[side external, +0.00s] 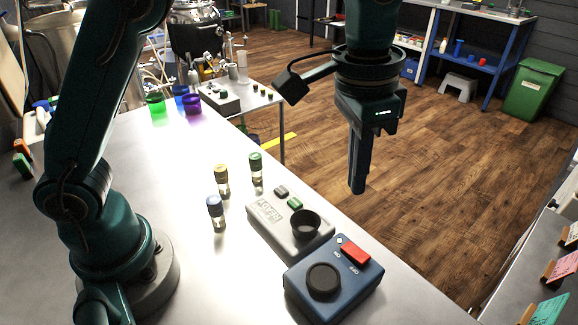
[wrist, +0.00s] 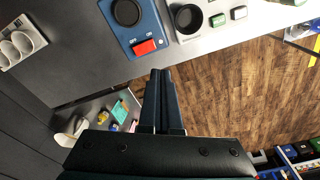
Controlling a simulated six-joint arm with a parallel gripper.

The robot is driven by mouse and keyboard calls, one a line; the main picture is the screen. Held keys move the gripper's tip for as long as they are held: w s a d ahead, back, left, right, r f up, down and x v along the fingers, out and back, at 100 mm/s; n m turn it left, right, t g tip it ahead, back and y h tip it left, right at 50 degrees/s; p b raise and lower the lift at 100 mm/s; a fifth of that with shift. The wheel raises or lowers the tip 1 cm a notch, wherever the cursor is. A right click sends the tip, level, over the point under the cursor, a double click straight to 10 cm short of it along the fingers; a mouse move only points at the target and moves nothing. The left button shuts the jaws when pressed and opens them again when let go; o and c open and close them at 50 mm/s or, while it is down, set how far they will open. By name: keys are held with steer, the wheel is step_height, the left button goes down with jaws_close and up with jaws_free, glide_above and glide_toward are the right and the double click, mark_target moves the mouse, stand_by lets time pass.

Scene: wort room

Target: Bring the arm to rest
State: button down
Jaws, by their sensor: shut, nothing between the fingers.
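My gripper (side external: 357,190) hangs pointing down in the side external view, in the air beyond the bench edge, above the wooden floor. Its fingers are together and hold nothing. In the wrist view the shut fingers (wrist: 160,74) point toward the bench edge, close in the picture to the blue box. My arm rises from its base on the bench at left and reaches over to the right.
A blue box (side external: 334,299) with a red switch and a grey device (side external: 271,227) with a black cup stand near the bench edge. Several capped vials, one yellow-topped (side external: 221,182), stand left of them. Coloured cups (side external: 156,104) stand farther back. The bench front (side external: 225,285) is clear.

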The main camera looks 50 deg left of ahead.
steer(key=s+a+r+n+t, duration=0.3)
steer(key=s+a+r, duration=0.4)
steer(key=a, duration=0.3)
steer(key=s+a+f+n+t, duration=0.1)
steer(key=s+a+f+n, duration=0.1)
steer(key=s+f, duration=0.4)
steer(key=shift+s+a+f+t, duration=0.3)
steer(key=shift+a+f, duration=0.15)
steer(key=shift+a, duration=0.15)
